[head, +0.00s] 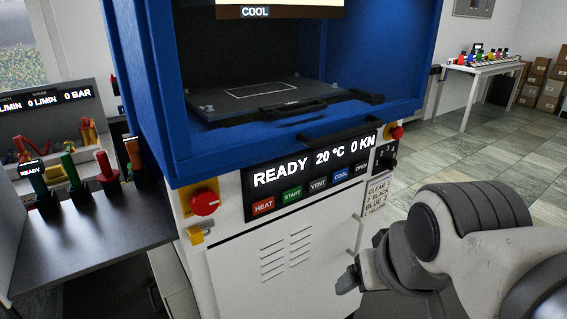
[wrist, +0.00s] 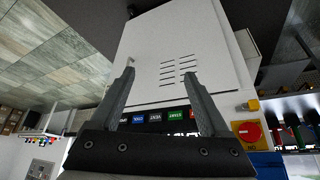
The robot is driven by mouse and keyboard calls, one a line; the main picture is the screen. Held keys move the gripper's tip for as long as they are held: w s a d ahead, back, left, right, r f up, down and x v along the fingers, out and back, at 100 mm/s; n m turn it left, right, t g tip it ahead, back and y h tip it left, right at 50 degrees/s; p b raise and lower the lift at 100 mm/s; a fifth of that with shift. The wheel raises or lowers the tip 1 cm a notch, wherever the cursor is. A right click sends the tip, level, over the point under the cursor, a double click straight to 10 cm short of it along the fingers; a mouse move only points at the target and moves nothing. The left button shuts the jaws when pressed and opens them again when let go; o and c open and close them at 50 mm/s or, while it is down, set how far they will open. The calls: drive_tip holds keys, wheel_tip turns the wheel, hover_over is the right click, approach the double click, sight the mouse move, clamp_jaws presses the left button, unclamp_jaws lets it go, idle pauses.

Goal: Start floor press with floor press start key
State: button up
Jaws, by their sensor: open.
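The floor press (head: 150,100) has a blue frame over a white cabinet. Its black panel reads READY, 20 °C, 0 KN. The green START key (head: 292,194) sits in the key row between the red HEAT key (head: 263,206) and the VENT key (head: 318,184). In the wrist view, which is upside down, the START key (wrist: 175,114) shows between my fingers, beyond them. My gripper (wrist: 158,77) is open and empty. In the head view my gripper (head: 348,281) is in front of the cabinet door, below and right of the keys, only partly visible.
A red stop button (head: 205,202) sits left of the panel and a smaller red knob (head: 396,132) at its right. A dark bench (head: 95,220) with coloured handles stands at left. A white table (head: 485,68) and cardboard boxes stand back right; the tiled floor between is clear.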

idle(0.4)
clamp_jaws()
idle(1.6)
